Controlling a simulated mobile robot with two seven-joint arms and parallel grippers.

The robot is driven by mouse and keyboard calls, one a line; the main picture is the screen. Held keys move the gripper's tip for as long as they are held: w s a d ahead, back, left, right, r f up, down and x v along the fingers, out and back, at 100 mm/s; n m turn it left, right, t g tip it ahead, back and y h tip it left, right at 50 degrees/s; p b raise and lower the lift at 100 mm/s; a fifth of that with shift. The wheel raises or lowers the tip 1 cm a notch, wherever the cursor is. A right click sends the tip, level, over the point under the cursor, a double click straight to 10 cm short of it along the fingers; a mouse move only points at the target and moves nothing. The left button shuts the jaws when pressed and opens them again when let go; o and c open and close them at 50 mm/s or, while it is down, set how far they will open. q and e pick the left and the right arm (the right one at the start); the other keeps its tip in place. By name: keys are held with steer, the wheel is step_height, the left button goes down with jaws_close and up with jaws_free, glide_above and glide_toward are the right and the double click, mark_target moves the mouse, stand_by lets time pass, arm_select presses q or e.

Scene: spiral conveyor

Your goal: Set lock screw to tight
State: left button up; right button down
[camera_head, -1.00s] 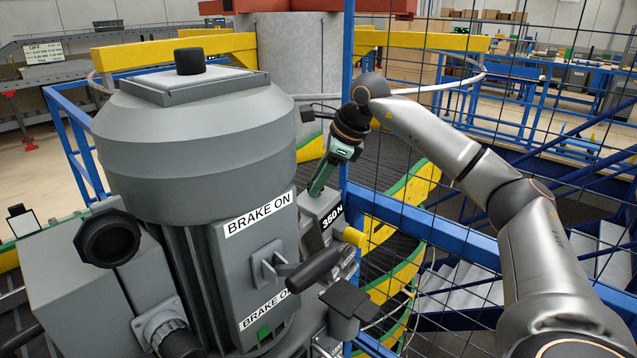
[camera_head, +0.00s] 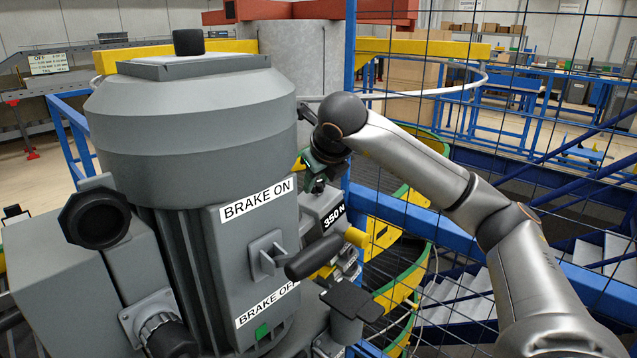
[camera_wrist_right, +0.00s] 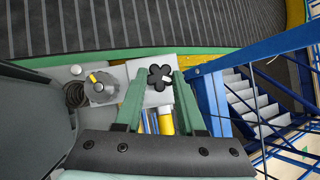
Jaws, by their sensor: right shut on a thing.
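In the right wrist view a black lobed knob (camera_wrist_right: 160,77), which looks like the lock screw, sits on a light grey plate (camera_wrist_right: 147,97). A small pale pointer shows on it. The green fingers of my right gripper (camera_wrist_right: 159,76) stand on either side of the knob, shut on it. In the head view my right gripper (camera_head: 316,184) is behind the grey motor's right side, near the 350 N label (camera_head: 333,216); its fingertips and the knob are hidden there. My left gripper is not in view.
A grey dial with a yellow pointer (camera_wrist_right: 101,87) sits left of the knob. A yellow-capped part (camera_head: 356,237) is just below the label. The large grey motor (camera_head: 190,130) with its brake lever (camera_head: 313,257) stands left; blue railing (camera_head: 430,228) and mesh stand right.

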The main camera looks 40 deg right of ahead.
steer(key=shift+m+h, duration=0.3)
steer(key=shift+m, duration=0.7)
steer(key=c, duration=0.5)
jaws_free()
steer(key=shift+a, duration=0.1)
steer(key=p+v, duration=0.2)
steer(key=v, duration=1)
steer(key=shift+a, duration=0.3)
steer(key=shift+r, duration=0.15)
